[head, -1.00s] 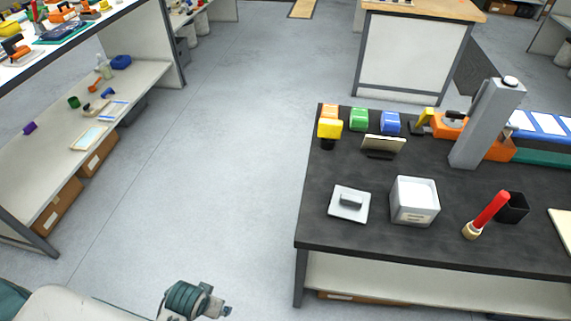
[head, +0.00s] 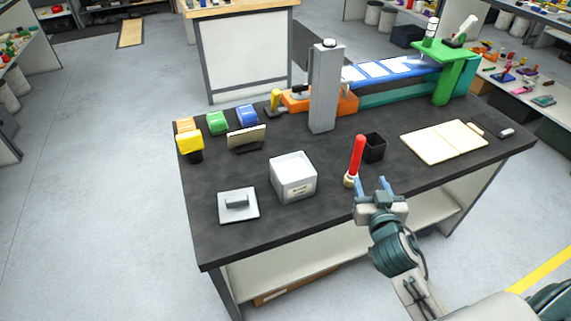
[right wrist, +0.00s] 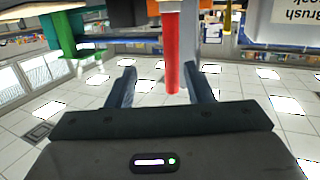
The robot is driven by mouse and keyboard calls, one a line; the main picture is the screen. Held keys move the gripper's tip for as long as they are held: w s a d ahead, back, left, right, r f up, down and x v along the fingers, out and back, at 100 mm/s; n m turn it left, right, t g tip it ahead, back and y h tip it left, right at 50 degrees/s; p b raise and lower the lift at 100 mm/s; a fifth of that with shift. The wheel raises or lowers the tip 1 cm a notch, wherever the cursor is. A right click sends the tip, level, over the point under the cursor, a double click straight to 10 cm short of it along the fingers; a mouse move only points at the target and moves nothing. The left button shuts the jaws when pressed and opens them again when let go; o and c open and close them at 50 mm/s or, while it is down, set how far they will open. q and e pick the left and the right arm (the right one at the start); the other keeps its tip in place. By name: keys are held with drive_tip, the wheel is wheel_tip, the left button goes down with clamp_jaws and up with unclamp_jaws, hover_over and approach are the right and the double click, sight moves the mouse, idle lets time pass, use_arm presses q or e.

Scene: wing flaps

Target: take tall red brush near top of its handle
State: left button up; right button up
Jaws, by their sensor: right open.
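The tall red brush (head: 357,155) stands about upright near the front edge of the black-topped table (head: 235,175), red handle up, on a pale tan head (head: 350,180). My right gripper (head: 370,185) is open and empty, in front of the brush and slightly to its right. In the right wrist view, which looks upside down, the red handle (right wrist: 171,55) appears between the two spread fingers (right wrist: 160,72), its end pointing down in the picture. I cannot tell whether the handle is actually between the jaws. My left gripper is not in view.
A black cup (head: 374,147) stands close behind and right of the brush. A white labelled box (head: 293,178) and a grey lid (head: 238,205) lie to the left. A grey post (head: 325,90) stands behind. An open notebook (head: 444,141) lies to the right.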

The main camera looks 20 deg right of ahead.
sight(359, 153)
drive_tip(key=shift+t+y, duration=0.4)
drive_tip(key=shift+t, duration=0.5)
drive_tip(key=w, duration=0.2)
drive_tip(key=w+r+p, duration=0.1)
drive_tip(key=w, duration=0.1)
drive_tip(key=w+r, duration=0.1)
drive_tip(key=w, duration=0.2)
drive_tip(key=shift+d+r, duration=0.25)
drive_tip(key=shift+d, duration=0.15)
drive_tip(key=p+x, duration=0.2)
drive_tip(key=x, duration=0.2)
drive_tip(key=shift+w+a+r, duration=0.1)
drive_tip(key=shift+a+r, duration=0.05)
drive_tip(key=shift+r, duration=0.05)
drive_tip(key=shift+w+f, duration=0.15)
drive_tip(key=shift+w, duration=0.4)
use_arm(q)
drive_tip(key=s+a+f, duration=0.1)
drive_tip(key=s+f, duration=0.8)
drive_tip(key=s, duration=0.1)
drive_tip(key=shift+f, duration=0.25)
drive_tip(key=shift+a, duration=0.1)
use_arm(e)
drive_tip(key=shift+c, duration=0.2)
clamp_jaws()
